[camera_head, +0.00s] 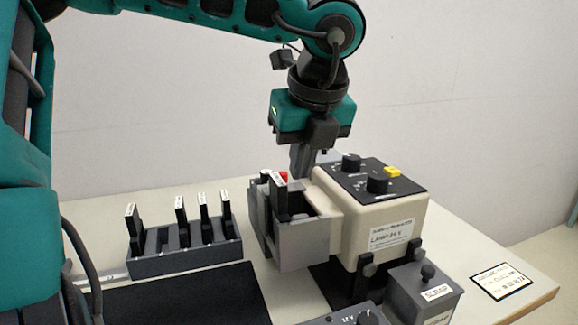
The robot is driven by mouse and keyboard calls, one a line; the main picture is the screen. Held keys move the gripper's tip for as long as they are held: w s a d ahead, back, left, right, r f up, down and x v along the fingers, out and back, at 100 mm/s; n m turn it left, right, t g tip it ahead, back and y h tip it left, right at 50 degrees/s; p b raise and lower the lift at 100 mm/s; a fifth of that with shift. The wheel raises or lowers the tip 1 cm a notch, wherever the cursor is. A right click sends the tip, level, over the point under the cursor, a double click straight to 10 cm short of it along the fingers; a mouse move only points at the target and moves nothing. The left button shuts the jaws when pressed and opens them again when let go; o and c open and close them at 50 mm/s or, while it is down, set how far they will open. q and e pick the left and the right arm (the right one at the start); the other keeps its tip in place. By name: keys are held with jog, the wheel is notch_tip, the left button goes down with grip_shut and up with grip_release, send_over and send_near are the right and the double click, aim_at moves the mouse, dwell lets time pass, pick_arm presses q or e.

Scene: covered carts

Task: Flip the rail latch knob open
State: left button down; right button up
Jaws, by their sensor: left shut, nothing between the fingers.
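A beige instrument box (384,232) stands right of the middle of the table, with two black knobs (378,183) and a yellow button (392,171) on its black top. A grey holder (305,243) is on its left side, with a black tab and a small red part (283,175) at its top. I cannot tell which part is the rail latch knob. My left gripper (301,168) points down, shut and empty, behind the holder and beside the box; its fingertips are partly hidden, so I cannot tell whether they touch anything. My right gripper is not in view.
A dark rack (185,261) with several upright black tabs stands to the left, above a black mat (185,298). A printed card (501,281) lies at the right on the table.

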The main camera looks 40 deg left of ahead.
pick_arm(q)
jog(key=w+a+f+p, duration=0.1)
jog(key=w+a+f, duration=0.1)
jog(key=a+f, duration=0.1)
jog(key=shift+w+a, duration=0.2)
jog(key=shift+a, duration=0.65)
